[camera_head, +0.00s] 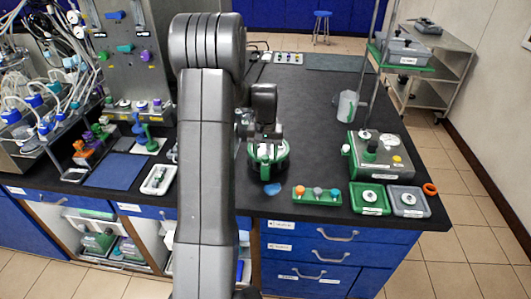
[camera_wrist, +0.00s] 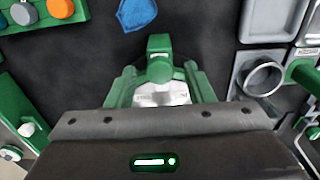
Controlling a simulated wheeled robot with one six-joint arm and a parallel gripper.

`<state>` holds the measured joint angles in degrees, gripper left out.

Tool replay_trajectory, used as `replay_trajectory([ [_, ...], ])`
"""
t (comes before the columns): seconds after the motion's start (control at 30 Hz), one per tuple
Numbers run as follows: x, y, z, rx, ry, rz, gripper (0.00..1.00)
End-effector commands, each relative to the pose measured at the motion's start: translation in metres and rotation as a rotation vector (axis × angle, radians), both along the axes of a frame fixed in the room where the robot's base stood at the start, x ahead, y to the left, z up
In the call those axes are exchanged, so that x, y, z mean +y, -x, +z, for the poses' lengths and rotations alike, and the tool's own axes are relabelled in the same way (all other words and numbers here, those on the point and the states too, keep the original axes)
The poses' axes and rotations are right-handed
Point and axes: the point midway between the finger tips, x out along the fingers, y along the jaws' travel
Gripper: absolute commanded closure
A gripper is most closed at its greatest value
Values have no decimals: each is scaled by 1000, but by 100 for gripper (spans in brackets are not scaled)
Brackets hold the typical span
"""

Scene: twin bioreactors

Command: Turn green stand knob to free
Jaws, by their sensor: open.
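The green stand (camera_head: 268,157) is a round green piece on the black bench, below the end of my arm. In the wrist view, what looks like its green knob (camera_wrist: 160,66) stands at the middle, with green arms on both sides and a pale metal part behind it. My gripper (camera_head: 265,140) is over the stand, pointing down, and it looks open. In the wrist view, the dark gripper body covers the lower part of the picture and hides part of the stand. The fingertips are not clear, and I cannot tell whether they touch the knob.
A blue patch (camera_head: 272,188) and a green block with coloured knobs (camera_head: 317,195) lie at the bench's front. A green-and-grey device (camera_head: 382,158) and a clear jug (camera_head: 346,106) stand to the right. A white tray (camera_head: 158,180) lies left. The bench's back right is mostly clear.

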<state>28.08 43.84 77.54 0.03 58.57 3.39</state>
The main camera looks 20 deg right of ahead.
Motion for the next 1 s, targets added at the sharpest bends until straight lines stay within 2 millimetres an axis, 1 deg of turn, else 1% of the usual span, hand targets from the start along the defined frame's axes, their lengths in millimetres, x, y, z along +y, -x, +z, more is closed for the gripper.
replay_trajectory([
  [0.07,0,0,0,0,0,0,54],
  [0.2,0,0,0,0,0,0,82],
  [0.27,0,0,0,0,0,0,93],
  [0.3,0,0,0,0,0,0,97],
  [0.47,0,0,0,0,0,-6,97],
  [0.67,0,0,0,0,0,-58,97],
  [0.87,0,0,-1,1,1,-184,97],
  [1.0,0,0,-1,1,0,-308,97],
])
